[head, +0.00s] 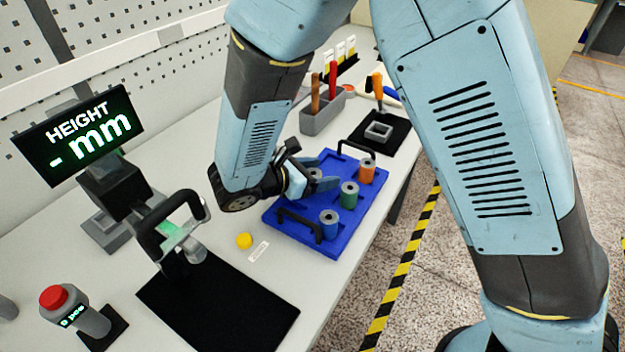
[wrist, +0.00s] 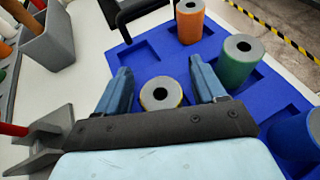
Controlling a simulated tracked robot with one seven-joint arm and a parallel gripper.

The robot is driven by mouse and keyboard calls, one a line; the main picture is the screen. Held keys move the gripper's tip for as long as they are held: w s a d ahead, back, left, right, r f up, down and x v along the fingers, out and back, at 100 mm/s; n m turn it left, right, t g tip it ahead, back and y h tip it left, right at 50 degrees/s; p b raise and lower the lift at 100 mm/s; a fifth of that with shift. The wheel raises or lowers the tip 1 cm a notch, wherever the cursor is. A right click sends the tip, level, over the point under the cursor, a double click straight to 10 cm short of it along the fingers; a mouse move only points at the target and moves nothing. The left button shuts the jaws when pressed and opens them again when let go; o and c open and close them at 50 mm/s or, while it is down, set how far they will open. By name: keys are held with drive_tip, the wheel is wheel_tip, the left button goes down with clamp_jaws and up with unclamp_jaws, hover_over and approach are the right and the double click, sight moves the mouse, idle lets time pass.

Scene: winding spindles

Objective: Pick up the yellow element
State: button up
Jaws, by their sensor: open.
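A spindle with a grey, holed top and a thin yellow edge (wrist: 160,93) sits in the blue tray (wrist: 145,52), between the fingers of my gripper (wrist: 159,70) in the wrist view. My gripper is open, with a finger on either side of it and gaps showing. I look down on its top, so its side is mostly hidden. In the head view my gripper (head: 318,181) is over the tray's left part and mostly covers this spindle.
Orange (head: 367,171), green (head: 349,194) and blue (head: 329,222) spindles stand in the tray along its right side. Black handles (head: 300,222) rise at the tray's ends. A grey tool holder (head: 322,117) stands behind; a height gauge (head: 120,190) stands at left.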

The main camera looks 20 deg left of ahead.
drive_tip(key=shift+w, duration=0.1)
drive_tip(key=shift+c, duration=0.2)
drive_tip(key=c, duration=1)
drive_tip(key=shift+c, duration=0.2)
